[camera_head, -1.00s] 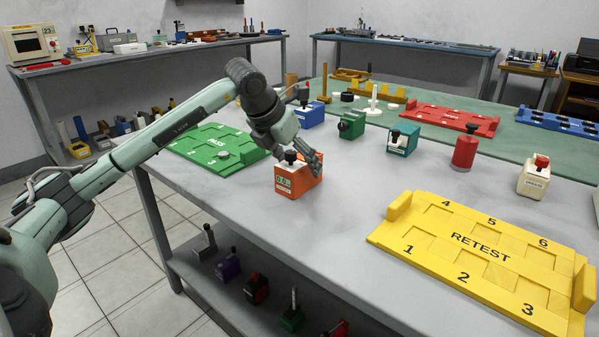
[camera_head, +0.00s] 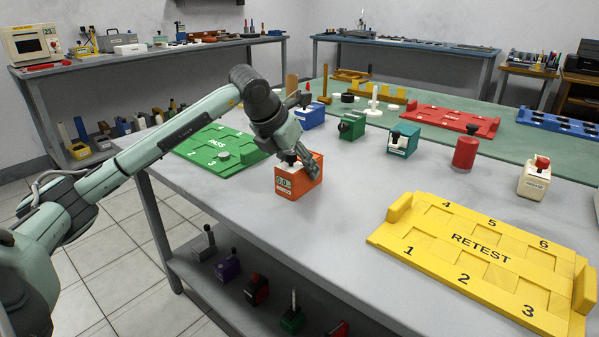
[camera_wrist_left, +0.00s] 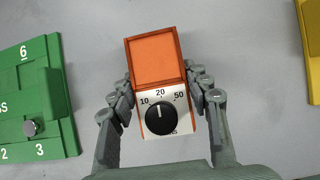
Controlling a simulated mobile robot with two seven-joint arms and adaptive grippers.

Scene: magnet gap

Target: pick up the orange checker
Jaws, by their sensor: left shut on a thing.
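The orange checker (camera_head: 299,182) stands upright on the grey table near its front edge, with a small display on its front. In the left wrist view the orange checker (camera_wrist_left: 155,62) shows an orange top and a white dial plate with a black knob (camera_wrist_left: 160,114). My left gripper (camera_head: 299,165) reaches down over it from the left. In the left wrist view my left gripper (camera_wrist_left: 162,92) has a finger on each side of the checker and is shut on it. The checker appears to rest on the table. My right gripper is not in view.
A green PASS tray (camera_head: 215,150) lies left of the checker. A yellow RETEST tray (camera_head: 480,255) lies at the right front. A green box (camera_head: 352,125), a teal box (camera_head: 403,140) and a red cylinder (camera_head: 465,150) stand behind. Bare table lies between checker and yellow tray.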

